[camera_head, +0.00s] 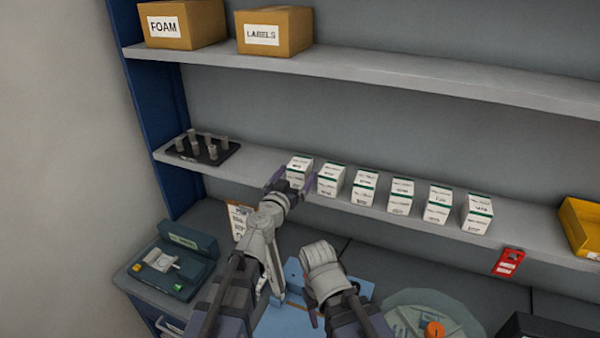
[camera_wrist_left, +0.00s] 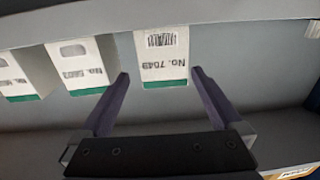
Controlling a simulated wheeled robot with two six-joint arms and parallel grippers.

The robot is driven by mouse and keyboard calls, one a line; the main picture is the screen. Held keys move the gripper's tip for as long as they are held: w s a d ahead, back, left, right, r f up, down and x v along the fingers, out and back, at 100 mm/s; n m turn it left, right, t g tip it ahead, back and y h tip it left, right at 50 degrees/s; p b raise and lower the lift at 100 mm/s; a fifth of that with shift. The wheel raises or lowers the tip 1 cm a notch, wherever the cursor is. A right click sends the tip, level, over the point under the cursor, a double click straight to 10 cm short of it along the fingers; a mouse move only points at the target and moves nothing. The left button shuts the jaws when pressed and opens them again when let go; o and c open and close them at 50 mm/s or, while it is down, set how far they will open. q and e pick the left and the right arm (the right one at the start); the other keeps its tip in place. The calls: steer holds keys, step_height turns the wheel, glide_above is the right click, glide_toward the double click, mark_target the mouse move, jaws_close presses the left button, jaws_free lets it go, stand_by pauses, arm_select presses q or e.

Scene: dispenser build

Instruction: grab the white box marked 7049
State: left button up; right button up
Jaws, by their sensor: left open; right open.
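The white box marked No. 7049 (camera_wrist_left: 163,58) has a green band and a barcode. It shows upside down in the left wrist view, between the fingertips of my left gripper (camera_wrist_left: 159,77), with visible space beside each finger. In the head view it is the leftmost box (camera_head: 299,166) of the row on the middle shelf. My left gripper (camera_head: 291,181) is open and empty at the shelf's front edge, with its fingers partly covering the box's lower part. My right gripper (camera_head: 308,296) is low over the worktop, open; its fingers are mostly hidden by its wrist.
Similar white boxes (camera_head: 331,178) stand close to the right; the neighbour in the wrist view reads No. 5803 (camera_wrist_left: 80,66). A black tray with grey pegs (camera_head: 203,150) is left on the middle shelf (camera_head: 258,164). The upper shelf (camera_head: 380,74) overhangs. A red tag (camera_head: 508,262) hangs at right.

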mark_target(300, 162)
arm_select(q)
steer(key=shift+w+r, duration=0.15)
steer(key=shift+w, duration=0.25)
steer(key=x, duration=0.4)
steer(key=shift+w+a, duration=0.1)
steer(key=shift+w, duration=0.2)
steer(key=shift+s, duration=0.1)
steer(key=shift+c, duration=0.3)
jaws_close()
steer(key=shift+r, duration=0.1)
step_height(300, 162, up, 10)
steer(key=p, duration=1)
